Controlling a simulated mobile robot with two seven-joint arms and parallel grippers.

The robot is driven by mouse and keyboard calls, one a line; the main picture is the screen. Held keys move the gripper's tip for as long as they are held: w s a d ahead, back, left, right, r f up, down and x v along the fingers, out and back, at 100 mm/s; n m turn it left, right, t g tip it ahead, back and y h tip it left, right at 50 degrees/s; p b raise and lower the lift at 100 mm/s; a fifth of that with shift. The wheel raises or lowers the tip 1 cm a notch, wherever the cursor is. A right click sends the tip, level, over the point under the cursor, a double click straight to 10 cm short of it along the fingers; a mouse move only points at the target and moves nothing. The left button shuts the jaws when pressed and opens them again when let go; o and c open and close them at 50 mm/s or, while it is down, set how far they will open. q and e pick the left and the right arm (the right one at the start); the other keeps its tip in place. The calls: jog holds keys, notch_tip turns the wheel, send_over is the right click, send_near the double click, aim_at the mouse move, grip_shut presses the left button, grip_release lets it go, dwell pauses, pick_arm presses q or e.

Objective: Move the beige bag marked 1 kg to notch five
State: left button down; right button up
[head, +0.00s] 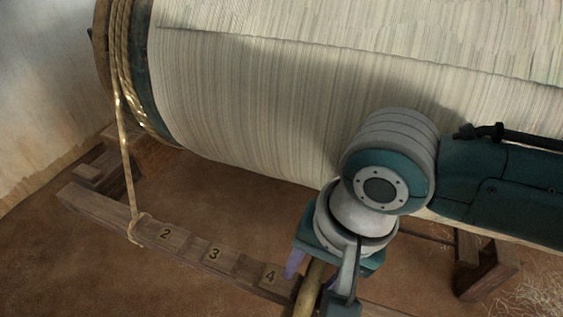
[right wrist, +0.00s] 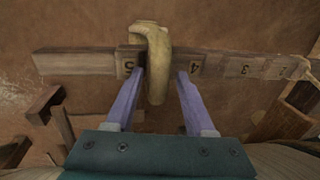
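The beige bag (right wrist: 157,62) hangs over the notched wooden bar (right wrist: 80,61), between the painted 5 and 4 and close beside the 5. I cannot tell exactly which notch it sits in, and its 1 kg mark does not show. My right gripper (right wrist: 160,75) is open, its two purple fingers on either side of the bag, with a clear gap at the finger nearer the 4. In the head view my right gripper (head: 318,285) covers the bar beyond the 4, and part of the bag (head: 309,290) shows between its fingers. My left gripper is not in view.
The large warp-wound beam (head: 300,90) fills the top of the head view, just above the bar. A rope (head: 126,165) runs from its left end down to the bar near the 2. Wooden supports (head: 485,265) stand at the right. The earthen floor is clear in front.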

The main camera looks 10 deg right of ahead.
jog(key=shift+o, duration=0.4)
jog(key=shift+s+d, duration=0.1)
jog(key=s+a+r+n+t+y+p, duration=0.1)
jog(key=s+r+n+p, duration=0.2)
jog(key=r+p, duration=0.85)
jog(key=s+r+n+y+p, duration=0.1)
jog(key=s+r+n+p, duration=0.15)
jog(key=r+p, duration=0.85)
jog(key=s+d+r+n+t+h+p, duration=0.1)
jog(key=s+d+r+n+h+p, duration=0.1)
jog(key=s+d+r+p, duration=0.45)
jog(key=s+d+r+n+h+p, duration=0.15)
jog(key=d+r, duration=0.25)
jog(key=r, duration=0.6)
notch_tip(320, 180, up, 36)
jog(key=w+p, duration=0.1)
jog(key=p, duration=3.4)
jog(key=shift+w+a+p, duration=0.15)
jog(key=shift+w+p, duration=0.05)
jog(key=shift+p, duration=0.15)
